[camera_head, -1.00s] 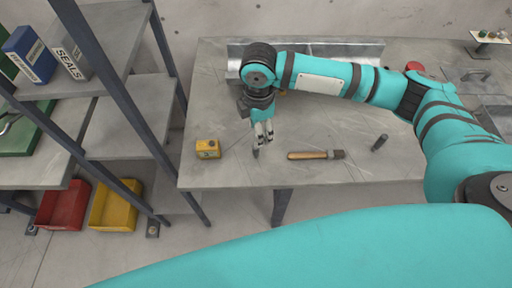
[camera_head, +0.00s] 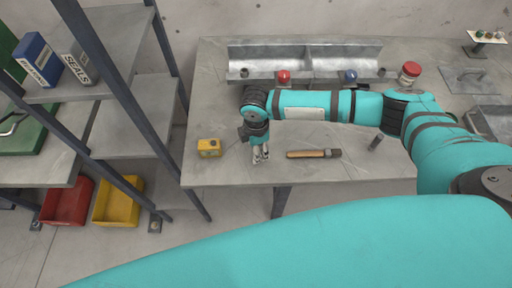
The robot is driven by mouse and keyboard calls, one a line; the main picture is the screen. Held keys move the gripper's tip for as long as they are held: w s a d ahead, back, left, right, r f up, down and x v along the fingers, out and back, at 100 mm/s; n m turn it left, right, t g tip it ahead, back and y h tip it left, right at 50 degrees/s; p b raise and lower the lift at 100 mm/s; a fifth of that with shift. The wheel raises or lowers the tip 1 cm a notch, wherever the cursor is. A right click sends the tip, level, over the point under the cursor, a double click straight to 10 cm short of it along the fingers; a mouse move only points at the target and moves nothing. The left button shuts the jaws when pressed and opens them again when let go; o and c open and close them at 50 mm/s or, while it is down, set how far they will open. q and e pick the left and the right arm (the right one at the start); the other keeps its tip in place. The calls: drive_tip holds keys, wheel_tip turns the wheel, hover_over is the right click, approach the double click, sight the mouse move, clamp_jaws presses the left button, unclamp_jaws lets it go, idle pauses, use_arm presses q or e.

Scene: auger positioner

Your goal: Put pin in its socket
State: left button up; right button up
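My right gripper (camera_head: 260,155) points down at the front left of the grey workbench (camera_head: 220,120). Its fingertips are close to the bench top, and they are too small to show whether they are apart or hold anything. A short dark grey cylinder (camera_head: 376,141), possibly the pin, stands tilted on the bench at the right. Small grey collars, possibly sockets, show at the left (camera_head: 244,72) and right (camera_head: 381,72) ends of the long metal trough (camera_head: 310,55). My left gripper is not in view.
A yellow box (camera_head: 209,148) sits left of my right gripper. Red (camera_head: 283,77) and blue (camera_head: 350,76) knobs and a red-capped jar (camera_head: 409,73) stand behind my arm. A shelf rack (camera_head: 130,115) stands left.

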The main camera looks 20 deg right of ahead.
drive_tip(key=shift+c, duration=0.4)
clamp_jaws()
drive_tip(key=shift+r, duration=0.1)
